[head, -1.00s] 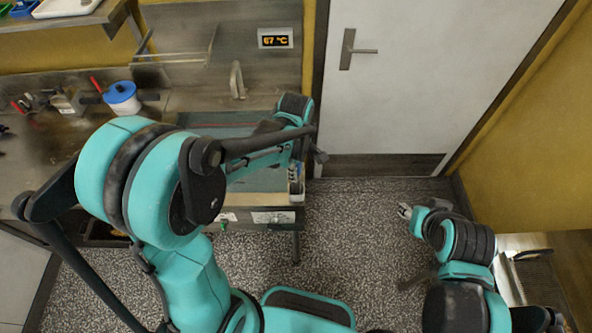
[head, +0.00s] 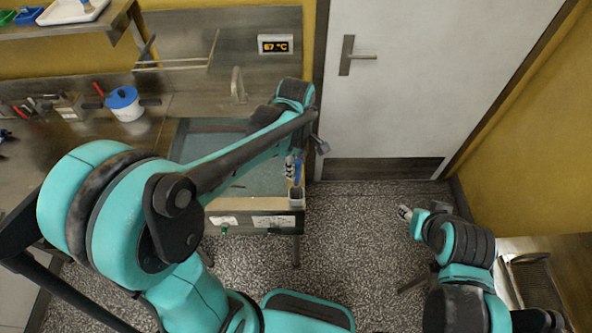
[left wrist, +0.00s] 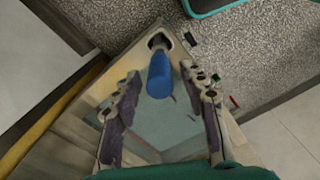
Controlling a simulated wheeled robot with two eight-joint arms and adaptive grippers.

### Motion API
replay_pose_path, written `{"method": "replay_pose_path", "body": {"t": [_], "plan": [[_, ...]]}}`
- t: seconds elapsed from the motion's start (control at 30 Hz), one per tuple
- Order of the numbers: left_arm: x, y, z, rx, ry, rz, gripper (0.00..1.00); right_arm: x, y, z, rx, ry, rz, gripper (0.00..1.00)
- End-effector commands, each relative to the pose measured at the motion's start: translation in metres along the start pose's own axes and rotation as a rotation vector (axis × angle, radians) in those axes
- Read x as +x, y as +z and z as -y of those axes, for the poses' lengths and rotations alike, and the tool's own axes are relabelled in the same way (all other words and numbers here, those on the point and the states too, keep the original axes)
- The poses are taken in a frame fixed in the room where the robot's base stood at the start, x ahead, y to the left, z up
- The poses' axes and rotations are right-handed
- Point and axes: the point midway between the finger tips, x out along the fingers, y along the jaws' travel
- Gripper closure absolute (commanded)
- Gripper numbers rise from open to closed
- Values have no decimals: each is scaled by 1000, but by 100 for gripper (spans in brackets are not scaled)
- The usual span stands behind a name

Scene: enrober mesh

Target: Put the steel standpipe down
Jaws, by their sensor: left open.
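I cannot make out the steel standpipe with certainty in either view. A bent, pale metal pipe (head: 237,85) stands behind the water-filled basin (head: 224,190); it may be a tap. My left gripper (head: 293,167) is open over the basin's front right corner. In the left wrist view its two fingers (left wrist: 160,78) are spread on either side of a blue cylindrical handle (left wrist: 160,75), with gaps showing on both sides. My right gripper (head: 405,212) hangs over the floor, too small to read.
A white pot with a blue lid (head: 124,104) stands on the steel counter left of the basin. A temperature display (head: 275,44) is on the wall. A shelf with trays (head: 75,10) is at top left. The speckled floor (head: 345,240) is clear before the white door (head: 430,80).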

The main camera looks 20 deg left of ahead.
Motion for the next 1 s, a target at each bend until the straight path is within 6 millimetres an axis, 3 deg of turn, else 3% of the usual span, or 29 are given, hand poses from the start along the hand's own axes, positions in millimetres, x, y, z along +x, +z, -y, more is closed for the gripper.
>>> {"method": "replay_pose_path", "body": {"t": [0.03, 0.2, 0.47, 0.57, 0.7, 1.0], "plan": [[-14, 0, 0, 0, 0, 0, 57, -4, -3, 0, 0, 0, 0, 60], [-44, 0, 0, 0, 0, 0, 57, -8, -6, 0, 0, 0, 0, 60], [-65, -2, 8, 68, 31, -4, 57, -10, -7, 0, 0, 0, 0, 60], [-72, -6, 24, 227, 102, -23, 57, -10, -7, 0, 0, 0, 0, 60], [-82, -13, 55, 572, 243, -108, 57, -10, -7, 0, 0, 0, 0, 60], [-78, -24, 102, 1194, 414, -421, 57, -10, -7, 0, 0, 0, 0, 60]]}}
